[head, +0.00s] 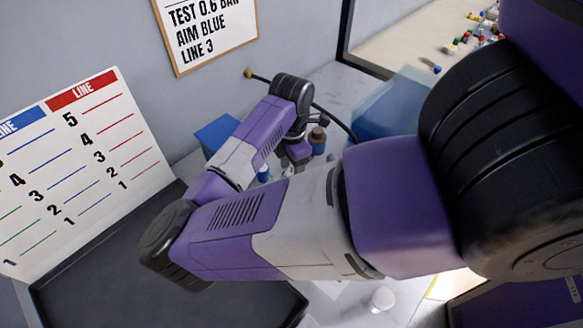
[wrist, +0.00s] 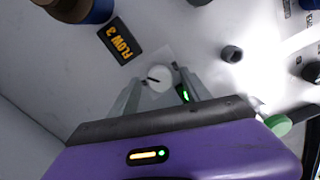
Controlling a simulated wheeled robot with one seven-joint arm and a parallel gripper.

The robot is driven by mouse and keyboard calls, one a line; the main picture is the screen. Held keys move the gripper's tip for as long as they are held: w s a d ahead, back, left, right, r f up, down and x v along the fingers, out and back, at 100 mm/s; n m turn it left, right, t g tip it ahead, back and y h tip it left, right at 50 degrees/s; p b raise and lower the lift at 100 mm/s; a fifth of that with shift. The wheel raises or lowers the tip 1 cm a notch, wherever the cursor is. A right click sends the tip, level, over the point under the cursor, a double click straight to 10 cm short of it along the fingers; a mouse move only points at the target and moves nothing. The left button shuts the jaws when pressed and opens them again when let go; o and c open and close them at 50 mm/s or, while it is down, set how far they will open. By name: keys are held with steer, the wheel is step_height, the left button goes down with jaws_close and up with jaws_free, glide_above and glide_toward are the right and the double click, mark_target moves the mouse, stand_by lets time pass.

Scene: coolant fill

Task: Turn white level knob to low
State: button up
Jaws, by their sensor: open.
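A round white knob (wrist: 160,79) with a dark pointer line shows in the wrist view, the line lying towards the left of the picture. My gripper (wrist: 157,75) is open, with one finger on each side of the knob. I cannot tell whether the fingers touch it. No level or low marking is readable around it. In the head view my arm hides the knob and most of the gripper.
A black plate reading FLOW 3 (wrist: 120,41) lies beside the knob. A dark round post (wrist: 232,54) and a green cap (wrist: 278,125) stand to the right. In the head view, a black tray (head: 80,270) and a line chart (head: 85,150) are at left.

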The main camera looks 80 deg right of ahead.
steer(key=shift+f, duration=0.2)
jaws_close()
stand_by(0.3)
steer(key=n+b, duration=0.3)
steer(key=n, duration=0.1)
steer(key=shift+f+n, duration=0.15)
steer(key=shift+n, duration=0.15)
steer(key=shift+n+b, duration=1.75)
steer(key=shift+n, duration=0.45)
steer(key=shift+r, duration=0.2)
